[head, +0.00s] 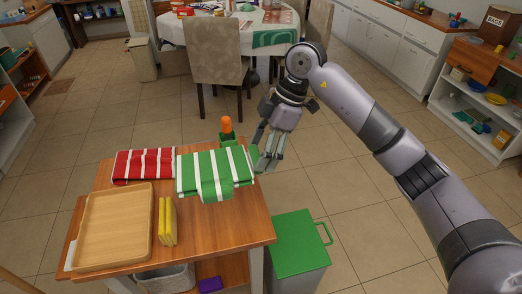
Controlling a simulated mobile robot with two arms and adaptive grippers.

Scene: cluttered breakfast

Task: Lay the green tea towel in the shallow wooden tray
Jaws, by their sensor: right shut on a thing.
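The green tea towel (212,170) with white stripes lies at the back right of the small wooden table, with one flap hanging toward the front. My right gripper (266,161) is at the towel's right edge, past the table's right side, and is shut on the towel there. The shallow wooden tray (113,228) lies at the front left of the table and looks empty. It is apart from the towel. My left gripper is out of view.
A red striped towel (145,165) lies left of the green one, behind the tray. A green container with an orange top (227,128) stands behind. A green-lidded bin (298,242) is at the table's right.

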